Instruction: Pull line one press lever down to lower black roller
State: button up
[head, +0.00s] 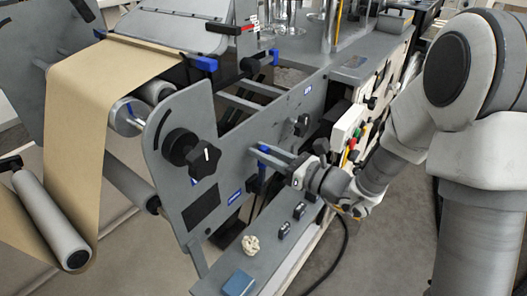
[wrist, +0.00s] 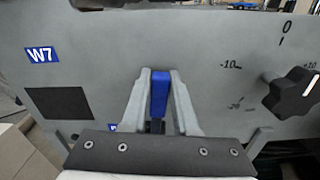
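My gripper (head: 268,153) reaches from the right to the grey side panel of the machine. A small blue lever (wrist: 159,92) stands upright between its two fingers in the wrist view. The fingers lie close along both sides of the lever and look shut on it. The lower end of the lever is dark and partly hidden by my gripper. I cannot make out which part is the black roller.
A black knob (head: 204,160) is on the panel left of my gripper; a dial knob (wrist: 294,94) is at the right in the wrist view. A brown paper web (head: 85,110) runs at the left.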

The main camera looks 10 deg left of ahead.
grip_shut()
dwell(1.1)
